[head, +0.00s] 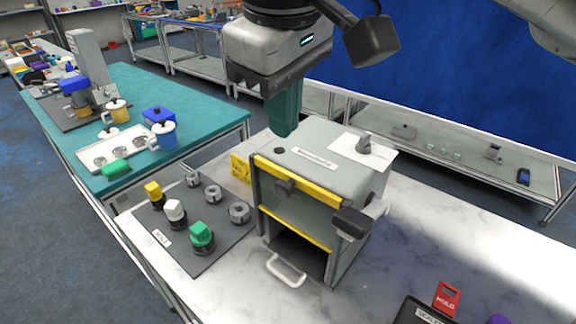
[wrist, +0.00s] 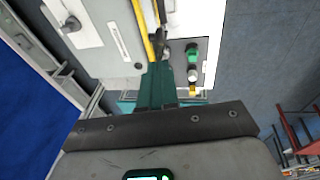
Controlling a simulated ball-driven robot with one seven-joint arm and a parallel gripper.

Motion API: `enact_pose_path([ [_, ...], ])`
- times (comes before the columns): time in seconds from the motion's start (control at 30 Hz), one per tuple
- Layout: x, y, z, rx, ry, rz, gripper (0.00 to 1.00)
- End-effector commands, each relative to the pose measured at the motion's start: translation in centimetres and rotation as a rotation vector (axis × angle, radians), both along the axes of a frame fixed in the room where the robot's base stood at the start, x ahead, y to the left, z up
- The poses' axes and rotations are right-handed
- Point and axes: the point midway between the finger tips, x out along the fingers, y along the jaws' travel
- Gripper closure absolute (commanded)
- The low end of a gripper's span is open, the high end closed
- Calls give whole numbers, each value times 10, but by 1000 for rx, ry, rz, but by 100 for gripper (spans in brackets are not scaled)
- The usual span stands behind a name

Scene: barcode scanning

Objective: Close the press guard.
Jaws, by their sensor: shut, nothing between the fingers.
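The press (head: 340,165) is a light grey box on the marble-topped table. Below the guard's lower bar the front is open and dark inside. My gripper (head: 283,132) has teal fingers, shut and empty, pointing down above the press's upper left side. In the wrist view the fingers (wrist: 157,70) overlap the yellow strip (wrist: 141,25) and hide part of the front; I cannot tell whether they touch it.
A white handle (head: 286,271) sticks out below the opening. A dark block (head: 350,222) juts from the press's right front. A dark tray (head: 215,245) with coloured knobbed weights stands left. A red tag (head: 447,297) is at front right.

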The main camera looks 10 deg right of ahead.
Motion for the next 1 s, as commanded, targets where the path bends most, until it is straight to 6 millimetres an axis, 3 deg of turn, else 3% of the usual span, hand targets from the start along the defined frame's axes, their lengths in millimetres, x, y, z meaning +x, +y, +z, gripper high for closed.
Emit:
enact_pose_path([
  [0.3, 15, -1, -61, -1, 2, 1, 100],
  [0.5, 22, -2, -89, -1, -1, 1, 100],
  [0.7, 25, -2, -103, 0, -2, 1, 100],
  [1.0, 25, -1, -105, 1, -1, 1, 100],
])
